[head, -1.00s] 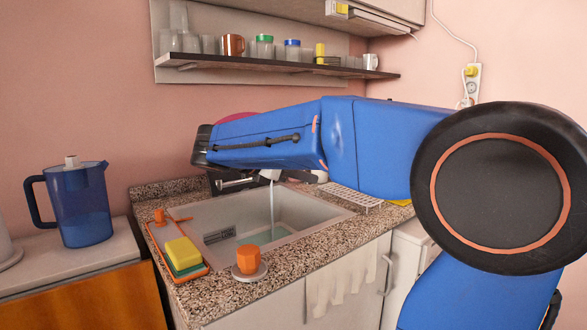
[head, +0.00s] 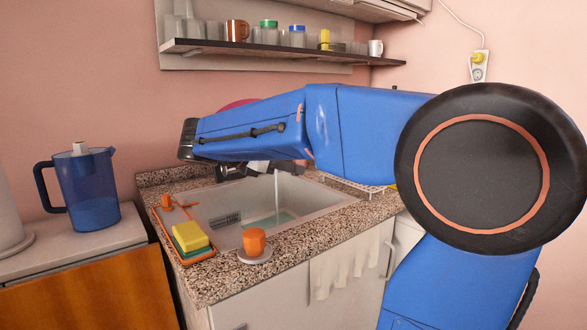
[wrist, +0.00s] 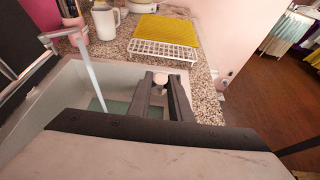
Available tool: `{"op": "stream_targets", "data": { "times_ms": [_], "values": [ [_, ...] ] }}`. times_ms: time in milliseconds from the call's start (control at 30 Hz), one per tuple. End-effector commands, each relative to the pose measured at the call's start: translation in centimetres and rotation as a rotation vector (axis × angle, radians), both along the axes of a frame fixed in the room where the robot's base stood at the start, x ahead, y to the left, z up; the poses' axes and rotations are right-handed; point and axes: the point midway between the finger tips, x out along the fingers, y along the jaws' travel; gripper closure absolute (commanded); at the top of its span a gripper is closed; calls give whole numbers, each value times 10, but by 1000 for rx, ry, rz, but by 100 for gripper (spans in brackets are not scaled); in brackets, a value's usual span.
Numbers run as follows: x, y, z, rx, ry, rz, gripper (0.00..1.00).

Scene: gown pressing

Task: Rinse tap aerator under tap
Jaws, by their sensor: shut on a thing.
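My gripper (wrist: 161,84) is shut on a small pale round piece, the tap aerator (wrist: 160,79), held between its fingertips above the sink's right side in the wrist view. The tap (wrist: 66,33) is at the upper left there, with a running water stream (wrist: 91,72) falling from it. The aerator is to the right of the stream, apart from it in the picture. In the head view the stream (head: 276,197) falls into the sink (head: 318,196), and my arm hides most of the tap and the gripper.
An orange tray (head: 186,248) with a yellow sponge (head: 190,236) and an orange cup (head: 254,241) stand at the sink's front left. A white rack (wrist: 163,50), yellow cloth (wrist: 168,31) and white mug (wrist: 105,23) lie beyond. A blue pitcher (head: 86,190) stands left.

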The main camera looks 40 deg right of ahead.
Motion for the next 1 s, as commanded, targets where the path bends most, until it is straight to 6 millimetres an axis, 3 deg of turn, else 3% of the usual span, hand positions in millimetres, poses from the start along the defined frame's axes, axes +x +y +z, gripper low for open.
{"op": "stream_targets", "data": {
  "times_ms": [1000],
  "values": [
    [96, -8, -20, 0, 1, -1, 100]
  ]
}}
